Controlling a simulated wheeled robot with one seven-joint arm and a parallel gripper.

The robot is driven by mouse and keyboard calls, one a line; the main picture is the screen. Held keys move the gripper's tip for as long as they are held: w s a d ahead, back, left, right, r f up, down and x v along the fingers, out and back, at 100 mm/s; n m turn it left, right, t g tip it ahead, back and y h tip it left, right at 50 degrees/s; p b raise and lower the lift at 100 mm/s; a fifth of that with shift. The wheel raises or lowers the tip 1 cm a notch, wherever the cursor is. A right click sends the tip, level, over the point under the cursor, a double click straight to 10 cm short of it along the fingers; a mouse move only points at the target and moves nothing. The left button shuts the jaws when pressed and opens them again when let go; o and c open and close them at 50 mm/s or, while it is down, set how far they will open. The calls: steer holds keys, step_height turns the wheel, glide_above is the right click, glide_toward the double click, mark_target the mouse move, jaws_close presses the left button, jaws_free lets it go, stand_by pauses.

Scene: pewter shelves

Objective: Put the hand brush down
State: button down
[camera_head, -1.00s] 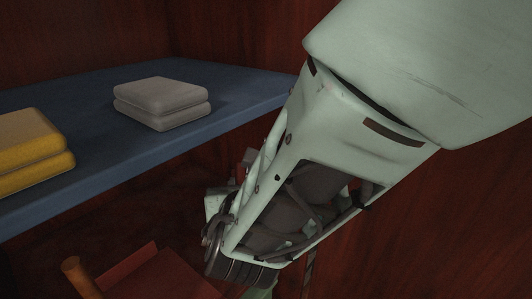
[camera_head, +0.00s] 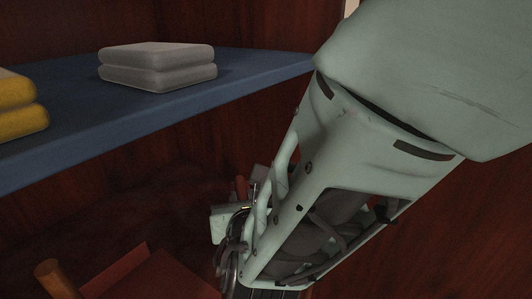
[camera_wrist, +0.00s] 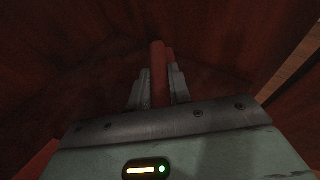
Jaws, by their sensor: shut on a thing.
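The hand brush shows as a narrow red handle (camera_wrist: 159,72) between the two grey fingers of my gripper (camera_wrist: 160,90) in the wrist view. My gripper is shut on this handle. The brush's bristles cannot be made out. In the head view a small red piece (camera_head: 241,187) shows beside the end of my arm, below the level of the blue shelf. My arm hides most of the gripper there.
A blue shelf (camera_head: 150,112) spans the left, with folded grey towels (camera_head: 157,68) and folded yellow towels (camera_head: 18,104) on it. A reddish-brown object (camera_head: 150,275) with a round wooden post (camera_head: 55,279) stands lower left. Dark red wood walls surround the space.

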steer(key=shift+f, duration=0.2)
steer(key=c, duration=1.3)
jaws_free()
steer(key=shift+r, duration=0.15)
